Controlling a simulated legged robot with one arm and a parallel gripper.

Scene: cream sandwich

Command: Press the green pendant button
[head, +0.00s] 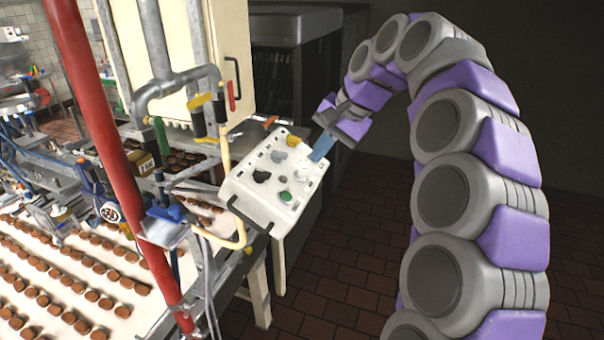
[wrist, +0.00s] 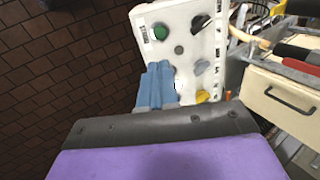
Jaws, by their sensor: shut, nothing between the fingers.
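The green button (head: 286,196) sits near the lower right end of the white pendant panel (head: 250,190). In the wrist view the green button (wrist: 160,31) is near the panel's top left corner. My gripper (head: 321,148) has blue fingers, shut and empty, at the panel's upper right edge in the head view. In the wrist view my gripper (wrist: 157,78) overlaps the panel's left edge, below the green button and apart from it in the picture. I cannot tell how far the fingertips are above the panel.
The panel also carries dark knobs (head: 261,177), grey knobs and a yellow part (wrist: 203,97). A red post (head: 100,130) and a conveyor of brown biscuits (head: 60,270) stand left. A cream cabinet (head: 225,40) is behind. Tiled floor (head: 350,240) lies open right of the panel.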

